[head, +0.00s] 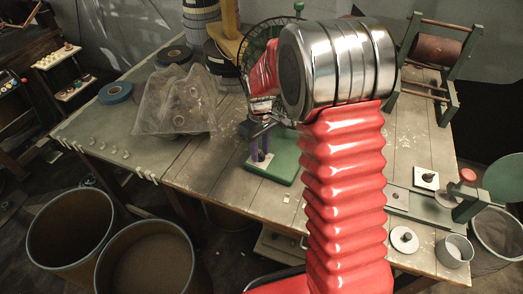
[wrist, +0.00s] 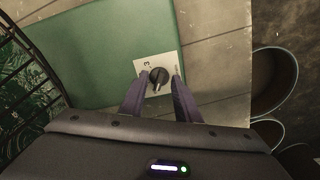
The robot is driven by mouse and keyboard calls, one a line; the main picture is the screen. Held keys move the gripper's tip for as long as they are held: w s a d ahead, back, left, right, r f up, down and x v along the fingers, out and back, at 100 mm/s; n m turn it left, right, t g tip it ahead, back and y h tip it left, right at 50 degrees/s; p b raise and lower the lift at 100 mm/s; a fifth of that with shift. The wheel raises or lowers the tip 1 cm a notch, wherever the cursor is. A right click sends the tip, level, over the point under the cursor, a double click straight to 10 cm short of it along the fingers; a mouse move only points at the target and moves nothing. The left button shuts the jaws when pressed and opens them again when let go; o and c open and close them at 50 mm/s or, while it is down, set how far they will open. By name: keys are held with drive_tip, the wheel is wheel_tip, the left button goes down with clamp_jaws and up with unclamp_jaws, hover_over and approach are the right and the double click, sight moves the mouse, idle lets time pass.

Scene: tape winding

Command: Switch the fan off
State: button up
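The fan's wire cage (head: 251,50) is partly hidden behind my arm in the head view. Its bars also show at the left edge of the wrist view (wrist: 22,62). The fan's green base (head: 286,166) lies on the workbench and fills the upper left of the wrist view (wrist: 95,50). A dark round knob (wrist: 158,75) with a pale pointer sits on a white plate (wrist: 143,66) marked with a 3, at the base's edge. My gripper (wrist: 160,82) is open, its purple fingers on either side of the knob with gaps showing.
A clear plastic-covered heap (head: 176,102) and a blue tape roll (head: 115,92) lie left on the bench (head: 225,180). Two bins (head: 70,228) stand on the floor at front left. A wooden-rung winding frame (head: 445,60) stands at the back right.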

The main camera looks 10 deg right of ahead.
sight(260, 153)
drive_tip(key=shift+r, duration=0.1)
wheel_tip(260, 153, up, 14)
drive_tip(key=shift+f, duration=0.2)
idle(0.3)
idle(0.5)
drive_tip(key=s+r+m+t, duration=0.2)
drive_tip(key=s+r, duration=0.2)
drive_tip(key=s, duration=0.9)
drive_tip(key=s+r+m+t, duration=0.3)
drive_tip(key=s+r, duration=0.1)
drive_tip(key=s, duration=0.9)
drive_tip(key=shift+s+r+m+t, duration=0.25)
drive_tip(key=shift+s+m+t, duration=0.05)
drive_tip(key=shift+d, duration=0.2)
